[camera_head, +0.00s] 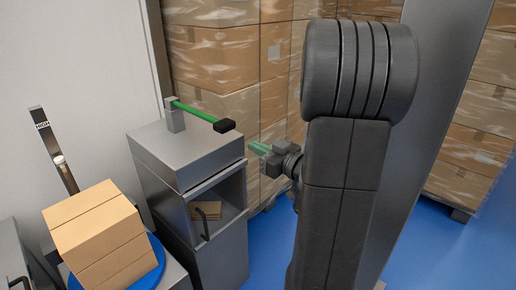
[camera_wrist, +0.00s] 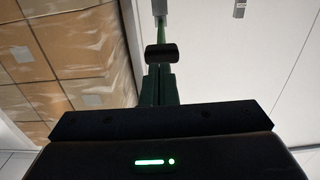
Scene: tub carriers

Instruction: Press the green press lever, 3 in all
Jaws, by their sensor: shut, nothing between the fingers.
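The green press lever (camera_head: 198,111) sticks out from a short grey post on top of a grey metal cabinet (camera_head: 185,152). Its black end grip (camera_head: 225,126) points toward my arm, and the bar looks nearly level with a slight downward slope. My gripper (camera_head: 258,147) has green fingertips and is shut and empty. In the head view it is just right of and below the black grip, apart from it. In the wrist view the black grip (camera_wrist: 162,52) shows just beyond my shut fingers (camera_wrist: 158,76), with the green bar (camera_wrist: 161,33) behind it.
An open compartment in the cabinet's front holds a small cardboard piece (camera_head: 206,211). A cardboard box (camera_head: 97,232) sits on a blue round plate at the lower left, beside a post marked HIGH (camera_head: 52,150). Wrapped box stacks (camera_head: 222,65) stand behind. Blue floor (camera_head: 425,250) is clear at the right.

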